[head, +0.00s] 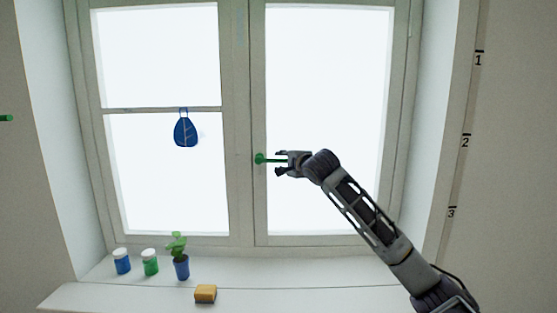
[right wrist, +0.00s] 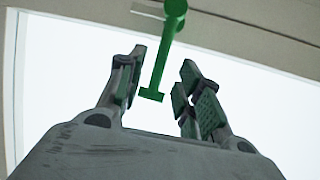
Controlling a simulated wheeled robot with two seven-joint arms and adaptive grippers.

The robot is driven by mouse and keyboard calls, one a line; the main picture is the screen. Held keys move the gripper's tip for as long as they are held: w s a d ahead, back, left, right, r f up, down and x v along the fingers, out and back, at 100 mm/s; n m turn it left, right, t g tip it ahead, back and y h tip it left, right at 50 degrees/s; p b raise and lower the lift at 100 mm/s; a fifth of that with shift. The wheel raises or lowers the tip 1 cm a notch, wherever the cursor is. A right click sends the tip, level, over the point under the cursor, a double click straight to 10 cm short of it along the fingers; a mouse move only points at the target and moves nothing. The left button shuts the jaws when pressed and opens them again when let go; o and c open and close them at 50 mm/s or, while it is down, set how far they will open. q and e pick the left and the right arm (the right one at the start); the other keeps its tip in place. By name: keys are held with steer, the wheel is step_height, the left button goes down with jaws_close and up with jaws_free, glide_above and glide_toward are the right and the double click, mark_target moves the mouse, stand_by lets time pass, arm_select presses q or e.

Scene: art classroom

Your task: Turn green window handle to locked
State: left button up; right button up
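The green window handle (head: 261,159) sits on the middle frame of the window, at the left edge of the right pane. Its lever points horizontally to the right in the head view. My right gripper (head: 280,162) is at the lever's free end. In the right wrist view the green handle (right wrist: 163,50) reaches down between the two fingers of my right gripper (right wrist: 160,85). The fingers stand apart, with a gap on both sides of the lever. My left gripper is not in view.
The sill (head: 240,297) holds a blue jar (head: 122,262), a green jar (head: 151,263), a potted plant (head: 181,262) and a yellow sponge-like block (head: 205,293). Marks 1, 2 and 3 are on the right wall.

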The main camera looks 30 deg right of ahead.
mark_target(279, 161)
steer(key=shift+p+x, duration=0.75)
steer(key=shift+x, duration=1.8)
steer(key=shift+c, duration=0.2)
jaws_close()
